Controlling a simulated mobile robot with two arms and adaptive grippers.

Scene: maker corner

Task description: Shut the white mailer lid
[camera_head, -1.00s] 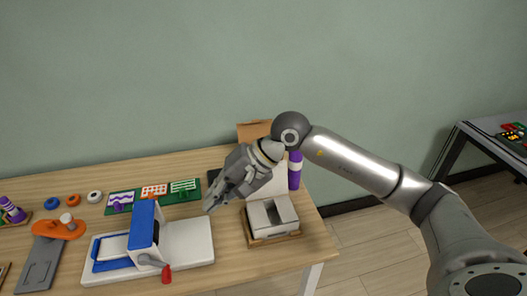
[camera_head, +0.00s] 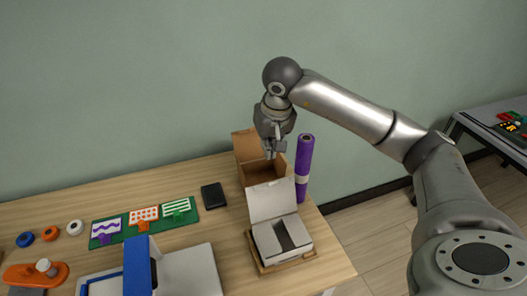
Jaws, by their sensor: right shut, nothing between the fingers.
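The white mailer (camera_head: 266,241) sits on a wooden tray (camera_head: 262,268) near the table's right edge, with a dark grey item or gap in its middle. Its white lid (camera_head: 272,199) stands open, tilted up from the mailer's far side. My right gripper (camera_head: 270,154) is shut and empty. It points down above and behind the lid, in front of the open cardboard box, and looks apart from the lid. My left gripper is not in view.
An open cardboard box (camera_head: 247,153) stands behind the lid. A purple roll (camera_head: 304,160) stands upright just right of it. A black flat item (camera_head: 213,196), a green board (camera_head: 186,216) and a blue-and-white device (camera_head: 138,268) lie to the left.

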